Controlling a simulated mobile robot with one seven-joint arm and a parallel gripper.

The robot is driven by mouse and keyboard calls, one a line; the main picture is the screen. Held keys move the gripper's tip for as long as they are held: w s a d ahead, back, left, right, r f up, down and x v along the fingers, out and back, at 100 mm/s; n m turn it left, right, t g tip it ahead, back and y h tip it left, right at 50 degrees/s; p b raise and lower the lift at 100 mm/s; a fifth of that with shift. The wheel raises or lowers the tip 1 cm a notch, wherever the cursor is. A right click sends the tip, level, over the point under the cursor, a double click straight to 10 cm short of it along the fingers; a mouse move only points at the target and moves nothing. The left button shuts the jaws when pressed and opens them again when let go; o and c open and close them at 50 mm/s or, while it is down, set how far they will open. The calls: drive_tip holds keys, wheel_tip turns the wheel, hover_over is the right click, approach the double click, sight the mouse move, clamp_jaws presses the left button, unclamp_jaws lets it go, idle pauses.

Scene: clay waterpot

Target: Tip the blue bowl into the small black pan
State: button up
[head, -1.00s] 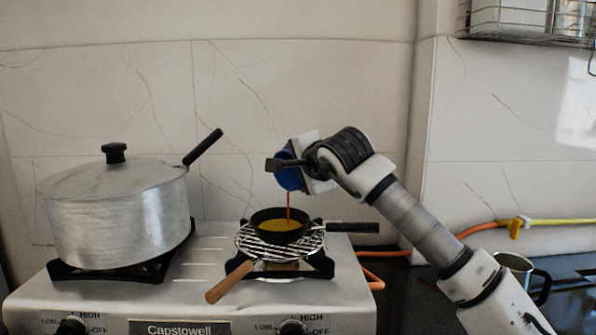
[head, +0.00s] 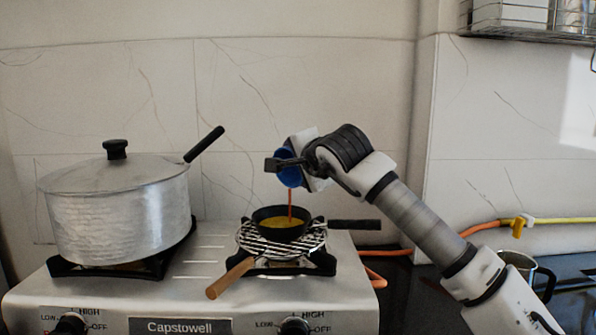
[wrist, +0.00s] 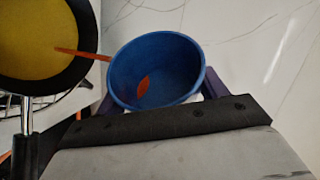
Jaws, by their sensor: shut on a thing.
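The blue bowl (head: 289,170) is held tilted on its side above the small black pan, and my gripper (head: 284,164) is shut on it. In the wrist view the bowl (wrist: 155,72) shows its open mouth, with a small orange-red patch inside. A thin orange-red stream (head: 290,206) runs from the bowl down to the pan; it also shows in the wrist view (wrist: 82,54). The small black pan (head: 262,212) sits on a wire grill over the right burner and holds yellow liquid (head: 281,221). My fingers are partly hidden in the wrist view.
A large lidded aluminium pot (head: 120,215) stands on the left burner, its black handle (head: 204,144) pointing toward the bowl. The grill's wooden handle (head: 231,278) sticks out in front. A metal mug (head: 522,268) stands at right behind my arm. A tiled wall is behind.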

drive_tip(key=shift+s+a+t, duration=0.1)
drive_tip(key=shift+t, duration=0.2)
drive_tip(key=shift+s+a+r+n+t+h+b, duration=0.15)
drive_tip(key=shift+n+b, duration=0.25)
drive_tip(key=shift+b, duration=0.5)
drive_tip(key=shift+s+a+f+n+t+h+b, duration=0.15)
drive_tip(key=shift+n+t+b, duration=0.2)
drive_tip(key=shift+b, duration=0.55)
idle(0.5)
drive_tip(key=shift+r, duration=0.3)
